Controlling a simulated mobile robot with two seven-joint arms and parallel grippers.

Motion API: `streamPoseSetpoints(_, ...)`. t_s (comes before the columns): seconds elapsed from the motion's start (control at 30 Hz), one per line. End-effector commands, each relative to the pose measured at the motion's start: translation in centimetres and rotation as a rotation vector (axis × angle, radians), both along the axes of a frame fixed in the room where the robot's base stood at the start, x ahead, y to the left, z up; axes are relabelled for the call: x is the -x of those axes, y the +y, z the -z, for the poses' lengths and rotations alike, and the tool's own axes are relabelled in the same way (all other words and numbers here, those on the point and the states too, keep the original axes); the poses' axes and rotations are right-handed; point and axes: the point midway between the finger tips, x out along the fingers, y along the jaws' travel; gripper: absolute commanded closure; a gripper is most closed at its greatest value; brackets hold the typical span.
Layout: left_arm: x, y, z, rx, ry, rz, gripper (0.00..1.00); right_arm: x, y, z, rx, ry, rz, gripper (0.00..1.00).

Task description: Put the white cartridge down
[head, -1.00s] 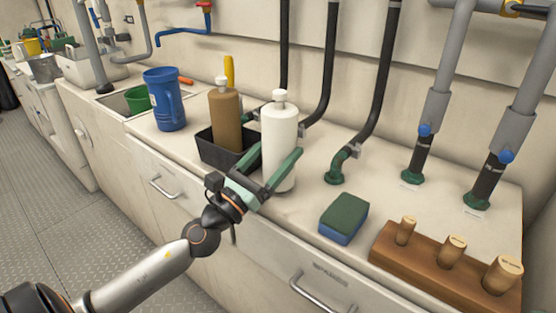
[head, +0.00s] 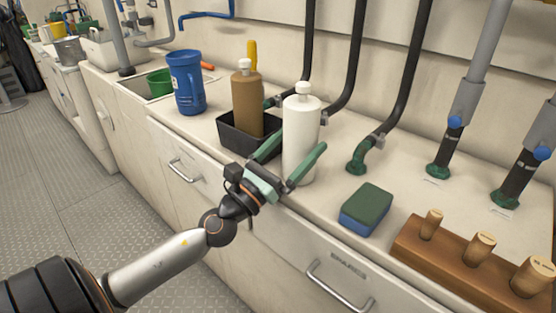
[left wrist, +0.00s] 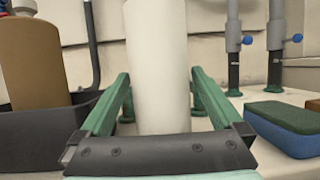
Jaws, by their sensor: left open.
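The white cartridge (head: 301,122), a tall bottle shape with a white cap, stands upright on the worktop, right of the black tray. It also shows in the left wrist view (left wrist: 157,62), with its top cut off. My left gripper (head: 297,150) is open, with one green finger on each side of the cartridge's lower part. In the left wrist view the fingers (left wrist: 160,85) flank it. My right gripper is not in view.
The black tray (head: 228,143) holds a brown bottle (head: 247,103). A blue jug (head: 187,82) stands by the sink at left. A green and blue sponge (head: 366,209) and a wooden block with plugs (head: 440,262) lie at right. Hoses with green fittings (head: 357,157) stand behind.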

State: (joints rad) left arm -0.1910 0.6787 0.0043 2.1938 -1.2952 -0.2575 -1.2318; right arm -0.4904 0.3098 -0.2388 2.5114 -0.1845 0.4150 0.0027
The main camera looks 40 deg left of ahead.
Motion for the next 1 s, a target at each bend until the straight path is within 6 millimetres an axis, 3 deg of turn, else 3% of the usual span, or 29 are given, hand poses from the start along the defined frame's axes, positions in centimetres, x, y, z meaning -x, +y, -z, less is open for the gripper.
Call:
streamPoseSetpoints(0.37, 5.1, 0.7, 2.9, 0.002, 0.005, -0.001, 0.00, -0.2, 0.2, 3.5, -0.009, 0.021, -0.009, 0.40)
streamPoseSetpoints(0.57, 8.3, 1.1, 4.4, 0.001, 0.006, -0.001, 0.00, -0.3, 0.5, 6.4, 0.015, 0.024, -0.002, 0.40)
streamPoseSetpoints(1.0, 10.6, 1.4, 4.6, -0.001, 0.002, -0.001, 0.00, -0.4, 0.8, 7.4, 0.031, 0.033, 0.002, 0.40)
